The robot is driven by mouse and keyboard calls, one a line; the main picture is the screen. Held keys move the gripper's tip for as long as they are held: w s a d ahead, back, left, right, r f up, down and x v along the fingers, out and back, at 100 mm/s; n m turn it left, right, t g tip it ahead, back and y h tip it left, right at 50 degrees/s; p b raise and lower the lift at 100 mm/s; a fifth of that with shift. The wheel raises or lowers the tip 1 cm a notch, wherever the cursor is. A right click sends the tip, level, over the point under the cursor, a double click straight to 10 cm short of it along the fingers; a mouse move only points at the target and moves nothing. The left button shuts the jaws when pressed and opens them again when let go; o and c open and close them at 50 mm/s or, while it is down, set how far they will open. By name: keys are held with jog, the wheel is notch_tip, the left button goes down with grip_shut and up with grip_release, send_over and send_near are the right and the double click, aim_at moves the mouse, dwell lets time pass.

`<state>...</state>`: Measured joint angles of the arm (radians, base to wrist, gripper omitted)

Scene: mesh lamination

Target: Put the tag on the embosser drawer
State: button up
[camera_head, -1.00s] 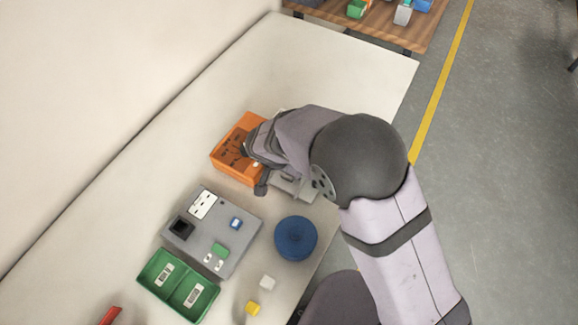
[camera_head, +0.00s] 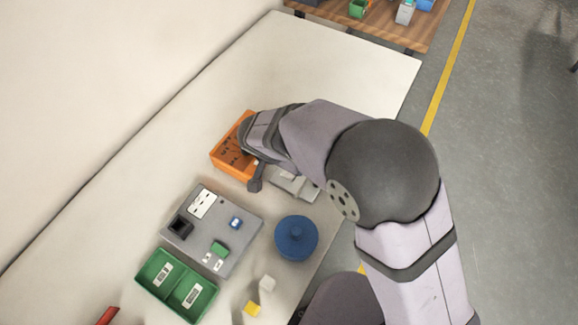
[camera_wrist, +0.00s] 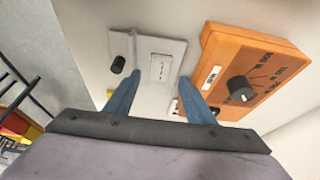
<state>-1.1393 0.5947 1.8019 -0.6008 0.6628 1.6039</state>
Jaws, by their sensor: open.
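My gripper (camera_wrist: 160,82) is open in the wrist view, its two blue-grey fingers apart with nothing visibly held. I cannot tell whether this plate is the tag, or which part is the embosser drawer. In the camera_head view the unit (camera_head: 306,190) is partly hidden by my arm. Beside it stands an orange box (camera_head: 227,161) with dark markings; the wrist view shows its dial and a small white label (camera_wrist: 211,77). A small white piece (camera_wrist: 174,106) shows near the right finger.
A grey board (camera_head: 212,228) with small parts, a green two-compartment tray (camera_head: 153,268) and a blue round object (camera_head: 296,237) stand nearer on the white table. White (camera_head: 266,284) and yellow (camera_head: 252,308) blocks lie near its edge. The table's far end is clear.

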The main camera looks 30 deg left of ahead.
jog(key=b+v, duration=0.2)
jog(key=v, duration=0.6)
jog(key=w+d+f+g+h, duration=0.1)
jog(key=w+d, duration=0.2)
jog(key=d, duration=0.8)
jog(key=w+d+f+g, duration=0.1)
jog(key=w+d+g, duration=0.15)
jog(key=d, duration=0.85)
jog(key=s+d+f, duration=0.1)
jog(key=s+d, duration=0.1)
jog(key=d, duration=0.3)
jog(key=s+d+f, duration=0.1)
jog(key=s+d, duration=0.2)
jog(key=d, duration=0.3)
jog(key=s+d+f+g+y, duration=0.1)
jog(key=s+d, duration=0.2)
jog(key=d, duration=0.3)
jog(key=shift+a, duration=0.1)
